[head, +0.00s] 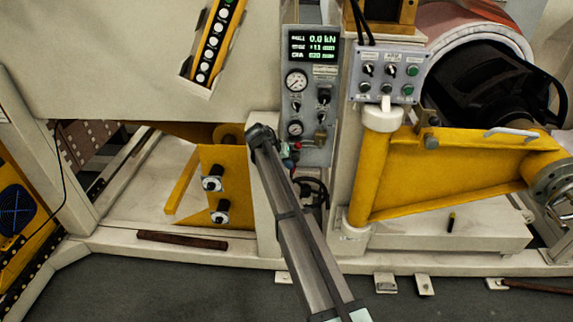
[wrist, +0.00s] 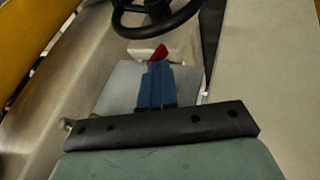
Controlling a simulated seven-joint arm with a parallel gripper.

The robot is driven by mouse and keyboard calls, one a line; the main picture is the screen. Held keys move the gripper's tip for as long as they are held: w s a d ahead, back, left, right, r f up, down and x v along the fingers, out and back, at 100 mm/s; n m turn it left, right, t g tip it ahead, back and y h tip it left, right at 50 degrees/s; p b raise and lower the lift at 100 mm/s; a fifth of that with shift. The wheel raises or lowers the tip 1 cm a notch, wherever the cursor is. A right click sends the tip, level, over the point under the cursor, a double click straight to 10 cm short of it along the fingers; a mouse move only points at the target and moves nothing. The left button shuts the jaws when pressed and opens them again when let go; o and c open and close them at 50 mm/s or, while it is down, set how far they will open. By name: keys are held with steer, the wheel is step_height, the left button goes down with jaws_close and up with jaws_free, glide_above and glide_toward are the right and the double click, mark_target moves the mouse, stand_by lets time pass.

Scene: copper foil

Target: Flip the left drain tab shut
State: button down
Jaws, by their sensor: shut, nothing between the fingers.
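My gripper (wrist: 156,72) shows in the wrist view as a narrow blue pair of fingers, closed together, with nothing held between them. A small red piece (wrist: 159,52) shows just beyond the fingertips; it may be a drain tab, but I cannot tell, nor whether the fingers touch it. In the head view my arm reaches up from the bottom middle to the foot of the grey gauge panel (head: 309,75). The gripper end is small and partly hidden there. No left drain tab can be clearly made out in the head view.
A black handwheel (wrist: 158,18) lies beyond the fingertips; it also shows below the panel in the head view (head: 315,192). Pale frame walls stand on both sides in the wrist view. A yellow swing arm (head: 450,175) stands to the right, a yellow bracket (head: 232,165) to the left.

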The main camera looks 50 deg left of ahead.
steer(key=shift+r, duration=0.2)
steer(key=shift+r, duration=0.65)
steer(key=shift+s+a, duration=0.1)
steer(key=a+v, duration=0.1)
steer(key=v, duration=1.1)
steer(key=shift+s+a, duration=0.25)
stand_by(0.4)
